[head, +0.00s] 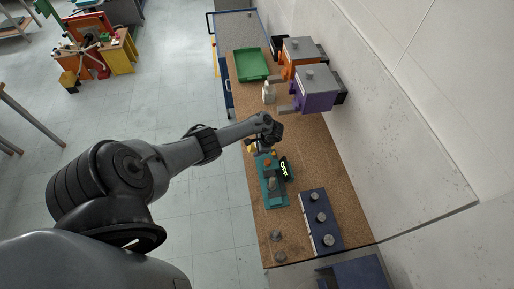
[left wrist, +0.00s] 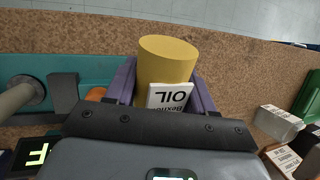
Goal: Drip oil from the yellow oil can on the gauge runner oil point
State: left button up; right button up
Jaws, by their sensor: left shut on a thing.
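The yellow oil can (left wrist: 167,62) is between the purple fingers of my left gripper (left wrist: 163,85) in the left wrist view. Its printed OIL label faces the gripper and appears upside down. In the head view, my left gripper (head: 262,141) is over the bench, just above the far end of the teal gauge (head: 267,196), and only a bit of the yellow can (head: 250,149) shows. The gauge carries a black display with green characters (head: 284,168). A grey post (left wrist: 18,97) on it shows in the left wrist view. I cannot make out the runner's oil point. My right gripper is out of view.
A dark blue block with grey knobs (head: 306,216) lies at the near right of the brown bench (head: 258,102). A green tray (head: 252,64), a pale bottle (head: 268,92), and orange (head: 300,50) and purple (head: 318,90) machines stand farther back. A wall borders the right.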

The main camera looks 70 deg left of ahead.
pick_arm(q)
jog(key=shift+s+f+t+p, duration=0.15)
jog(key=shift+f+t+p, duration=0.15)
jog(key=shift+t+p, duration=0.25)
jog(key=shift+f+t+h, duration=0.3)
jog(key=shift+f+t, duration=0.25)
jog(key=shift+t, duration=0.1)
jog(key=shift+f, duration=0.1)
jog(key=shift+f+t, duration=0.25)
jog(key=shift+t, duration=0.15)
jog(key=shift+r, duration=0.4)
notch_tip(320, 180, up, 2)
jog(key=shift+a+r+p, duration=0.1)
jog(key=shift+r+p, duration=0.15)
jog(key=shift+p, duration=0.15)
jog(key=shift+r, duration=2.9)
